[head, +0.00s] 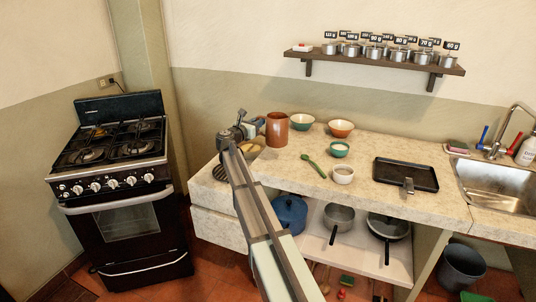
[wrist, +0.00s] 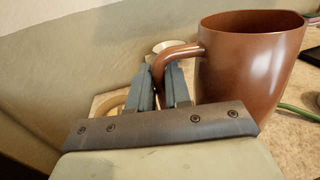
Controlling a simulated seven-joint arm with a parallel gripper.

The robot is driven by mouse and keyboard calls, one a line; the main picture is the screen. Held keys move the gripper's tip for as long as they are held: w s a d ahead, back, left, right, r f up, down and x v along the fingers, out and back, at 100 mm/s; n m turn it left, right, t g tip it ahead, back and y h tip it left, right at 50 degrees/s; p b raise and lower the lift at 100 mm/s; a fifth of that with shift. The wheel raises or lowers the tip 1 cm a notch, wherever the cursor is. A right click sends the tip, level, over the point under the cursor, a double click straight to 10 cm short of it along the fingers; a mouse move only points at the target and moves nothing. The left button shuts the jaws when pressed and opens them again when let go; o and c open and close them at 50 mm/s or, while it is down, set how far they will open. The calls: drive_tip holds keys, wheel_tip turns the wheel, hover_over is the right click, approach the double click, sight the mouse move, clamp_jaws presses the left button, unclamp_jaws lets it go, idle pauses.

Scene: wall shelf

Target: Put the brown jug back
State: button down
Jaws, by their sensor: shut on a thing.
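The brown jug (head: 276,129) is upright at the back left of the counter in the head view. In the wrist view the jug (wrist: 245,65) fills the upper right, with its curved handle (wrist: 180,51) toward my gripper. My gripper (wrist: 162,82) is shut on the handle, one finger on each side of it. In the head view my gripper (head: 257,123) is left of the jug, at the end of my outstretched arm. I cannot tell whether the jug's base touches the counter.
Two bowls, one green-rimmed (head: 302,122) and one orange (head: 341,129), stand right of the jug. A small green bowl (head: 339,150), white cup (head: 343,174), green spoon (head: 314,166) and black tray (head: 405,174) lie farther right. A wall shelf (head: 375,61) holds several labelled pots.

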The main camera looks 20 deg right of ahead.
drive_tip(key=shift+f, duration=4.6)
drive_tip(key=shift+f, duration=0.1)
drive_tip(key=c, duration=1.1)
unclamp_jaws()
drive_tip(key=shift+f, duration=0.1)
